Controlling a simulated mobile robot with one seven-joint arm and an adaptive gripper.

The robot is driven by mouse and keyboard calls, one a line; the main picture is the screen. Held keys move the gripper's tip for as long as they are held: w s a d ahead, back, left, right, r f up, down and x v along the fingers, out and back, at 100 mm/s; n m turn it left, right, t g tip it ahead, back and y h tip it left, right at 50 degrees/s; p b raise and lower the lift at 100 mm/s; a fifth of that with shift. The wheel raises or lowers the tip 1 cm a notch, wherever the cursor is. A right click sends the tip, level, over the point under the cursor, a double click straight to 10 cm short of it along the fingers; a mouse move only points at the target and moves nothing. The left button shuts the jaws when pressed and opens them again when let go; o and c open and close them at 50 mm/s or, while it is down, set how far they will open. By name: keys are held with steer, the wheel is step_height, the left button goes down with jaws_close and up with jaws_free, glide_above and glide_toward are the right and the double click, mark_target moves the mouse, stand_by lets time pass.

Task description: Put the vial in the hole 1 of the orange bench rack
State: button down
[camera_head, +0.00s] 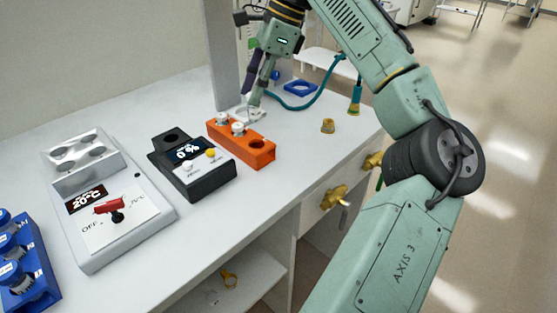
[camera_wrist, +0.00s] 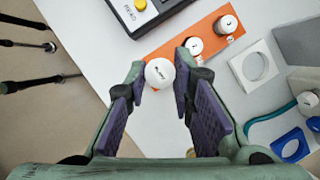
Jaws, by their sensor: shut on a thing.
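The orange bench rack (camera_head: 247,150) lies on the white counter; it also shows in the wrist view (camera_wrist: 208,27). Two capped vials stand in it, one (camera_head: 222,119) at the far end and one (camera_head: 238,128) in the middle. The hole at its near end (camera_head: 257,144) is open and empty; no hole numbers are readable. My gripper (camera_wrist: 160,76), with purple finger pads, is shut on a white-capped vial (camera_wrist: 159,72). In the wrist view this vial covers the rack's near end. In the head view my gripper is just behind the rack, and the held vial cannot be made out.
A black device (camera_head: 192,165) with a yellow button stands left of the rack, and a grey heater block (camera_head: 110,205) further left. A white square holder (camera_wrist: 250,65) lies close behind the rack. A blue holder (camera_head: 300,88) and a brass fitting (camera_head: 328,126) are to the right.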

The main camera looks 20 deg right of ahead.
steer(key=shift+f, duration=0.3)
step_height(320, 180, down, 10)
steer(key=shift+r+p, duration=0.2)
steer(key=shift+p, duration=0.55)
steer(key=shift+f, duration=0.4)
steer(key=c, duration=1.4)
jaws_free()
steer(key=shift+f, duration=0.2)
steer(key=shift+d+r, duration=0.2)
steer(key=shift+r, duration=0.45)
steer(key=b+v, duration=0.1)
steer(key=v, duration=1.1)
